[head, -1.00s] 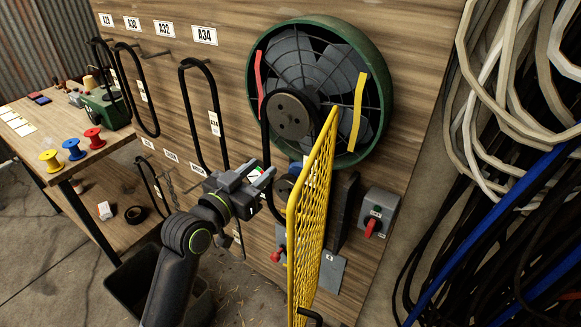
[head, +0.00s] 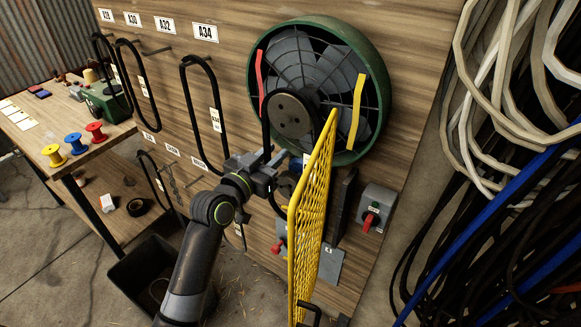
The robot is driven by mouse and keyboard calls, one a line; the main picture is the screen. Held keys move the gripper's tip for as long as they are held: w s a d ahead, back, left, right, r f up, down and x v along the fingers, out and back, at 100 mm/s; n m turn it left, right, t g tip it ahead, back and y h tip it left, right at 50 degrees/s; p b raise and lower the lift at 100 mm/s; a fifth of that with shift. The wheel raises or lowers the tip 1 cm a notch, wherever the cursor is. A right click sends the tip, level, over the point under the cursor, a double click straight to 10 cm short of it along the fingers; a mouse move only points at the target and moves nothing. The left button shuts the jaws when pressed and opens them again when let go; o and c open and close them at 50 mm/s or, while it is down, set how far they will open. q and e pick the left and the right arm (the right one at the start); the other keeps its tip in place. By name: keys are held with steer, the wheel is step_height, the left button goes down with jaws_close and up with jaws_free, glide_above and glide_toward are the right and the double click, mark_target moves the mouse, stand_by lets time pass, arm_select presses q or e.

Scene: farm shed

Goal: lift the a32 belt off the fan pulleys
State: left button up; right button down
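The fan (head: 318,82) sits in a green ring on the wooden board, with a large dark pulley (head: 290,115) in front. A black belt (head: 265,128) runs around this pulley and down towards a lower pulley, which is mostly hidden by my gripper and the yellow guard. My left gripper (head: 275,160) is at the belt's left run, between the two pulleys. Its two fingers look apart; whether the belt lies between them is unclear. The peg (head: 156,52) under the A32 label (head: 165,25) is bare. My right gripper is not in view.
The yellow mesh guard (head: 312,215) stands out from the board just right of my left gripper. Belts hang on pegs at left. A red-handled switch box (head: 376,210) is at right. A dark bin (head: 150,275) stands on the floor; a bench (head: 55,170) holds spools.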

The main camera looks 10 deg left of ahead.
arm_select(q)
jaws_close()
steer(key=shift+r, duration=0.1)
steer(key=shift+s+a+r+b, duration=0.1)
steer(key=shift+s+r+b, duration=0.05)
steer(key=shift+b, duration=0.25)
step_height(320, 180, up, 6)
steer(key=shift+r+b, duration=0.15)
steer(key=shift+b, duration=0.35)
steer(key=p, duration=0.5)
glide_toward(264, 135)
steer(key=v, duration=0.6)
steer(key=shift+p+v, duration=0.5)
steer(key=shift+v, duration=0.35)
